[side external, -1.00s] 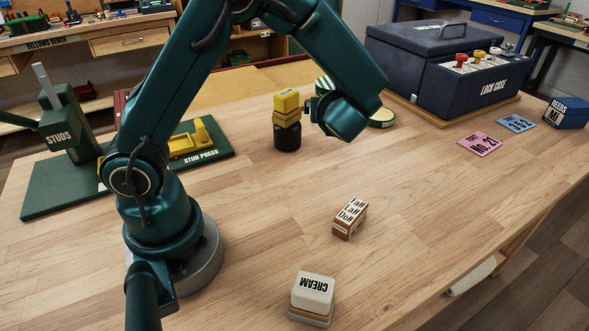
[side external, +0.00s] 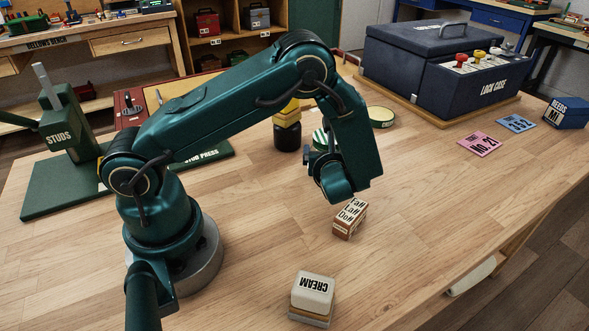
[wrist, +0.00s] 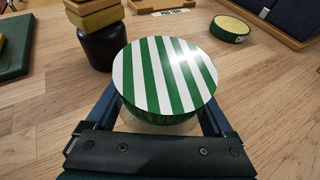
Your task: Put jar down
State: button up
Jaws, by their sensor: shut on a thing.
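The jar (wrist: 163,75) has a round lid with green and white stripes and a green side. It fills the middle of the wrist view. My gripper (wrist: 163,108) is shut on it, with a dark blue finger on each side. The jar looks about upright. I cannot tell whether its bottom touches the table.
A black pot with stacked yellow blocks (side external: 287,137) stands just left of the jar. A round green tin (side external: 381,117) lies behind to the right. A brown lettered box (side external: 350,220) and a cream block (side external: 312,298) are in front. The table's right middle is clear.

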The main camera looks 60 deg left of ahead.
jog(key=shift+f, duration=0.5)
jog(key=shift+f, duration=0.1)
jog(key=o, duration=1.3)
